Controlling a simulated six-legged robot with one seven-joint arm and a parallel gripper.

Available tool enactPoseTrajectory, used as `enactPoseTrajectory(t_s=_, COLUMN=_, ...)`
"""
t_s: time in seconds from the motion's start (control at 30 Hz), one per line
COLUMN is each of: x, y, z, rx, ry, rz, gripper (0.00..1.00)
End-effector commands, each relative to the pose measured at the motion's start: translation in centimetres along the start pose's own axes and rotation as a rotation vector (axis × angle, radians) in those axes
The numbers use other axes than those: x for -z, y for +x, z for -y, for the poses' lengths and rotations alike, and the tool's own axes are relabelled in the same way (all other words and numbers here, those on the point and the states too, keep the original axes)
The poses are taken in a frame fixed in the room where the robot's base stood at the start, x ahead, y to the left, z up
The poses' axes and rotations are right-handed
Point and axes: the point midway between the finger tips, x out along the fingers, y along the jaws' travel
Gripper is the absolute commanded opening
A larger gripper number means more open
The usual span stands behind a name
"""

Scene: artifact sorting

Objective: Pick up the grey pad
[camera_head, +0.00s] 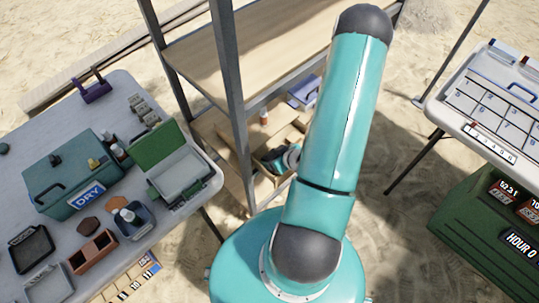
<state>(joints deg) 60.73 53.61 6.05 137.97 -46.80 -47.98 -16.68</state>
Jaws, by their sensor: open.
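A flat pale-grey pad (181,176) appears to lie in the open green case (155,146) on the left table; I cannot tell whether it is loose or the case's lining. My arm rises from its teal base and covers the middle of the view. My gripper (273,159) shows only in part, left of my arm link and in front of the lower shelf. It is open, well to the right of the green case and apart from it. Its fingertips are small and dark, and the rest is hidden behind my arm.
The left table (204,157) also holds a teal box marked DRY (70,172), a blue bin (135,222), a brown tray (92,251) and a black tray (31,249). A metal-framed shelf (226,60) stands at the centre. A white table (440,101) and green crate (478,224) stand right.

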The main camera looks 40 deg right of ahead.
Motion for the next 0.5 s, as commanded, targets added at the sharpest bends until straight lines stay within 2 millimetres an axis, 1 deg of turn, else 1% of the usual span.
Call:
enactPoseTrajectory(t_s=0.37, x=-0.45, y=-0.16, z=-0.05, rx=-0.001, ry=0.001, rz=-0.001, gripper=0.75)
enactPoseTrajectory(t_s=0.47, x=-0.46, y=-0.18, z=-0.05, rx=-0.001, ry=0.001, rz=-0.001, gripper=0.57)
enactPoseTrajectory(t_s=0.5, x=-0.46, y=-0.18, z=-0.05, rx=-0.001, ry=0.001, rz=-0.001, gripper=0.49)
